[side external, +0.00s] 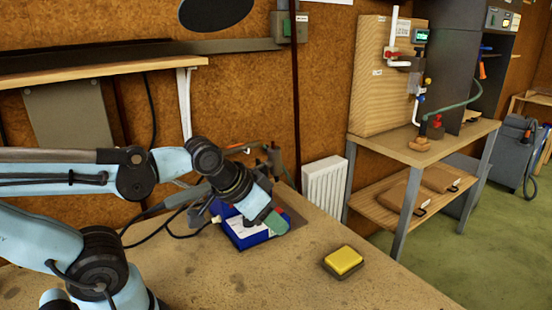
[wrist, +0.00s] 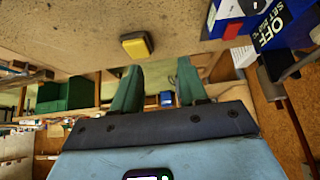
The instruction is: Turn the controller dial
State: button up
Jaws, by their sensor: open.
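The controller (side external: 243,236) is a blue box with a white label panel on the workbench in the side view. In the wrist view the controller (wrist: 288,22) is at the upper right, its panel showing the words OFF and SET. A dark round part at the top edge of that panel may be the dial (wrist: 252,6); it is partly cut off. My gripper (side external: 277,222) is over the right end of the controller in the side view, hiding part of it. In the wrist view its green fingers (wrist: 158,84) are apart, with nothing between them, left of the controller.
A yellow sponge in a dark tray (side external: 343,262) lies on the bench to the right; it also shows in the wrist view (wrist: 137,45). Cables and a tool stand (side external: 272,160) are behind the controller. The bench front (side external: 240,285) is clear.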

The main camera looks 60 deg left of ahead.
jog(key=shift+o, duration=1.4)
jog(key=shift+a, duration=0.1)
jog(key=w+a+r+n+g, duration=0.2)
jog(key=a+n+g, duration=0.35)
jog(key=n, duration=0.75)
jog(key=w+a+r+n+g, duration=0.1)
jog(key=a+r+n+g, duration=0.1)
jog(key=a+n, duration=0.85)
jog(key=f+n, duration=0.1)
jog(key=f, duration=0.3)
jog(key=d+f, duration=0.1)
jog(key=f, duration=0.3)
jog(key=d+f+n, duration=0.1)
jog(key=f, duration=0.3)
jog(key=shift+d+f+n, duration=0.1)
jog(key=shift+f+n, duration=0.1)
jog(key=shift+n, duration=0.15)
jog(key=c, duration=1.1)
jog(key=shift+o, duration=0.2)
